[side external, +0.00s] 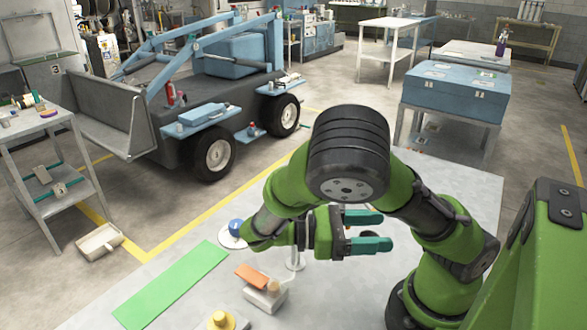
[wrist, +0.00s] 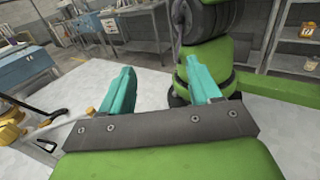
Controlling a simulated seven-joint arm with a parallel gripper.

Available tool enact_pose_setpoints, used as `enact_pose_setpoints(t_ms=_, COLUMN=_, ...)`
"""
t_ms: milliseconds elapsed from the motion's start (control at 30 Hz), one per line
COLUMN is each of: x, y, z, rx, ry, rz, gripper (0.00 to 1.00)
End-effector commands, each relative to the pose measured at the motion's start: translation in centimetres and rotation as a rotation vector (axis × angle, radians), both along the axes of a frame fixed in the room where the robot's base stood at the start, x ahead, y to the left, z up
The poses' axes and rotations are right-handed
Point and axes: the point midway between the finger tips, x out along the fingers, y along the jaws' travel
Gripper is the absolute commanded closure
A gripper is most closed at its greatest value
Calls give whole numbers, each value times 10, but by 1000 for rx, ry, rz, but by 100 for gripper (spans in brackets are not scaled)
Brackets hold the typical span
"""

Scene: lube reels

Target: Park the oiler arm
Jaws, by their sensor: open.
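My gripper (side external: 380,230) is open, its two teal fingers spread apart and pointing right above the pale worktable (side external: 185,258). In the wrist view the fingers (wrist: 162,75) are apart with nothing between them. A small white unit with an orange block (side external: 251,276) on top stands on the table, left of and below my gripper in the side view. A pale curved rod (side external: 285,290) rises from it; I cannot tell for sure whether this is the oiler arm.
A green mat (side external: 172,288) lies flat on the left of the table. A yellow round part (side external: 222,320) is at the front edge, and a blue knob (side external: 236,227) sits on a white disc. A slim white stand (side external: 295,258) is just left of my gripper.

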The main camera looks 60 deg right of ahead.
Motion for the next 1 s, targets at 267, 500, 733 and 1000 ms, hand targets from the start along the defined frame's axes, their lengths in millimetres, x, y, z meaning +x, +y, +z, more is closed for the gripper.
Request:
enact_pose_setpoints(t_ms=267, x=3, y=-13, z=2, rx=33, ry=-22, rz=-95, gripper=71)
enact_pose_setpoints(t_ms=500, x=44, y=-53, z=3, rx=215, ry=-390, rz=-450, gripper=100)
enact_pose_setpoints(t_ms=733, x=101, y=-110, z=29, rx=159, ry=-943, rz=-819, gripper=100)
enact_pose_setpoints(t_ms=1000, x=153, y=-140, z=64, rx=0, ry=-1331, rz=-1077, gripper=100)
